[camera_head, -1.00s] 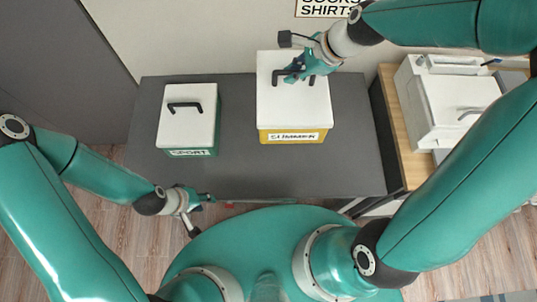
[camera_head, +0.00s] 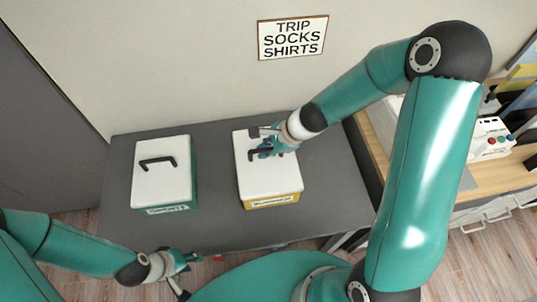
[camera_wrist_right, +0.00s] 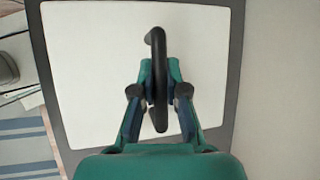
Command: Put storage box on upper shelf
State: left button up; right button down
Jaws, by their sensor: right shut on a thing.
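A yellow storage box (camera_head: 268,168) with a white lid and a front label too small to read now is at the middle of the dark grey table. My right gripper (camera_head: 266,150) is shut on the box's black handle (camera_wrist_right: 158,75), which lies between its fingers in the right wrist view. I cannot tell whether the box touches the table. A green storage box (camera_head: 162,172) with a white lid and black handle stands to its left. My left gripper (camera_head: 190,259) is low at the table's front edge, away from both boxes; its fingers are too small to judge. No upper shelf shows.
The dark grey table (camera_head: 217,222) is bare between and in front of the boxes. A wall sign (camera_head: 292,38) reads "TRIP SOCKS SHIRTS". A wooden-topped desk (camera_head: 480,180) with a white device (camera_head: 490,140) stands at the right. A grey panel (camera_head: 40,120) is at the left.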

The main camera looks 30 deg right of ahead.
aim_at(266, 163)
jog(key=f+b, duration=0.1)
jog(key=f, duration=0.2)
jog(key=shift+w, duration=0.2)
pick_arm(q)
notch_tip(266, 163, down, 2)
jog(key=shift+f, duration=0.1)
pick_arm(e)
jog(key=shift+r, duration=0.1)
jog(key=shift+s, duration=0.1)
jog(key=c, duration=1.6)
grip_release()
jog(key=o, duration=0.4)
